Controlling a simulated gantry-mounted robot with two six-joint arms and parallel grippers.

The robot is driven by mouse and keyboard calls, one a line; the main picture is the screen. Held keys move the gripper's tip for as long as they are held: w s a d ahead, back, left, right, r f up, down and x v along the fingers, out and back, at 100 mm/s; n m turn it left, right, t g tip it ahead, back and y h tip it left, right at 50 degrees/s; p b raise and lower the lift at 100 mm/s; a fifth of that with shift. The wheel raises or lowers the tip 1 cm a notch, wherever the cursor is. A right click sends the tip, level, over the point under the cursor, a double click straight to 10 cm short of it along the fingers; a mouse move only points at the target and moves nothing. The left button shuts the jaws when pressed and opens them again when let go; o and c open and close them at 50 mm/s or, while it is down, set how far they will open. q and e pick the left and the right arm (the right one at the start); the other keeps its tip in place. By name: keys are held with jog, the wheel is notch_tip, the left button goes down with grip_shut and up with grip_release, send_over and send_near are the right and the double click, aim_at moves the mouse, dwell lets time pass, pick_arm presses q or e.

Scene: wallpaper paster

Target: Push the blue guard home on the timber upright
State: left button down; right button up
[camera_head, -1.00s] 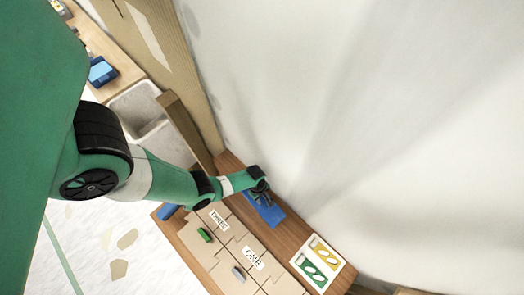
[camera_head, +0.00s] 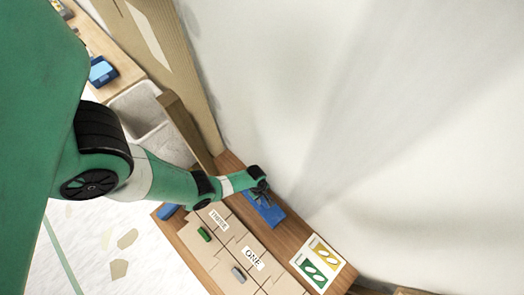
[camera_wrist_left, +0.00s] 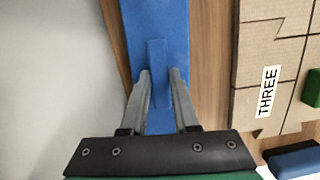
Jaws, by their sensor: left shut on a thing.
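The blue guard (camera_head: 268,211) is a flat strip lying on the wooden bench top by the white wall. The left gripper (camera_wrist_left: 158,82) is shut on that rib, one finger on each side. A brown timber post (camera_head: 187,125), which looks like the timber upright, stands beside the sink, apart from the guard. My right gripper is not in view.
Cardboard panels (camera_head: 233,243) marked THREE and ONE lie beside the guard, with a green block (camera_head: 205,235) and a grey block (camera_head: 238,274) on them. A yellow and green card (camera_head: 318,263) lies at the right. A sink (camera_head: 140,112) is at the left.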

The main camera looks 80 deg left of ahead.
pick_arm(q)
jog(key=shift+r+p, duration=0.55)
jog(key=shift+p, duration=0.05)
notch_tip(320, 180, up, 3)
jog(key=shift+f+p, duration=0.2)
jog(key=shift+p, duration=1.05)
jog(key=s+d+r+p, duration=0.2)
jog(key=d+r+p, duration=0.65)
jog(key=d, duration=0.55)
notch_tip(320, 180, up, 13)
jog(key=p, duration=1.2)
jog(key=shift+s+r, duration=0.2)
jog(key=shift+a, duration=0.1)
